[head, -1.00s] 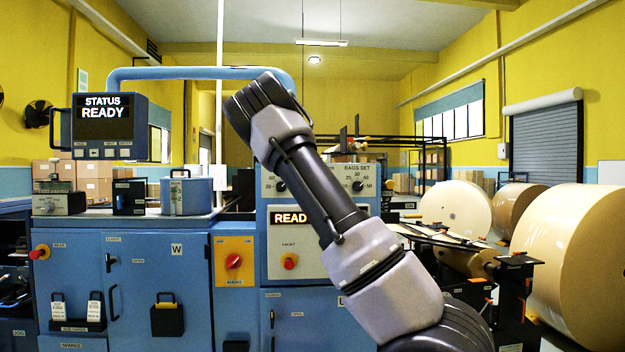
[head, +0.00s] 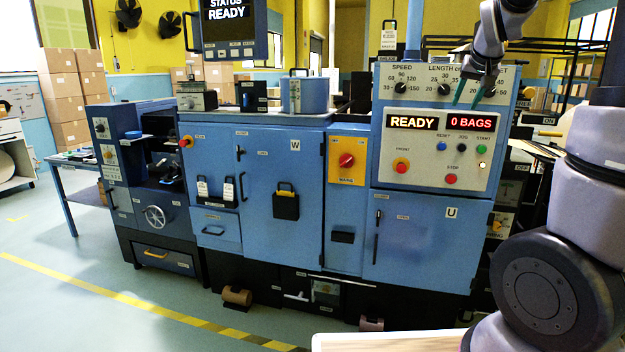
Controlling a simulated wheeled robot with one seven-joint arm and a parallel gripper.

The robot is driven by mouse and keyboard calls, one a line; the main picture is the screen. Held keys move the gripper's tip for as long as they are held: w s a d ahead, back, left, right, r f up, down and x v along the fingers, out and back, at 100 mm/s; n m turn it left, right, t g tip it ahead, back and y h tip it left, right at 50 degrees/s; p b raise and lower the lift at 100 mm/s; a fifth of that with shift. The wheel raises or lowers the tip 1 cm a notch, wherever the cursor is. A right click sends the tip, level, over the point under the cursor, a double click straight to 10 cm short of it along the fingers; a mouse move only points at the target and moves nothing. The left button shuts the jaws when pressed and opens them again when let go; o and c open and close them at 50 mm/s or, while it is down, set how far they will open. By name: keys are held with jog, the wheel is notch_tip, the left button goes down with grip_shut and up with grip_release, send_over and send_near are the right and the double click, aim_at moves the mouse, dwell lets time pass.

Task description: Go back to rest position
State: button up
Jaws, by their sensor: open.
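My gripper (head: 471,96) hangs at the upper right of the head view, its teal fingers pointing down. The fingers are apart and nothing shows between them. They overlap the top of the control panel (head: 425,172), near its row of black knobs; I cannot tell how far in front of the panel they are. The panel's displays read READY and 0 BAGS. The thick lower links of my arm fill the right side of the view and hide what lies behind them.
The blue machine cabinets (head: 275,216) span the middle. A status screen (head: 229,28) hangs above them. A blue-grey canister (head: 305,95) stands on the cabinet top. Stacked cartons (head: 67,100) are at the left. The floor (head: 75,300) at front left is clear, with a yellow line.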

jog(key=s+a+y, duration=0.1)
jog(key=s+a, duration=0.7)
jog(key=s, duration=0.5)
jog(key=s+a+y, duration=0.2)
jog(key=s+a, duration=0.6)
jog(key=s, duration=0.6)
jog(key=shift+s+f+g, duration=0.25)
jog(key=shift+f+g, duration=0.15)
jog(key=shift+f, duration=0.05)
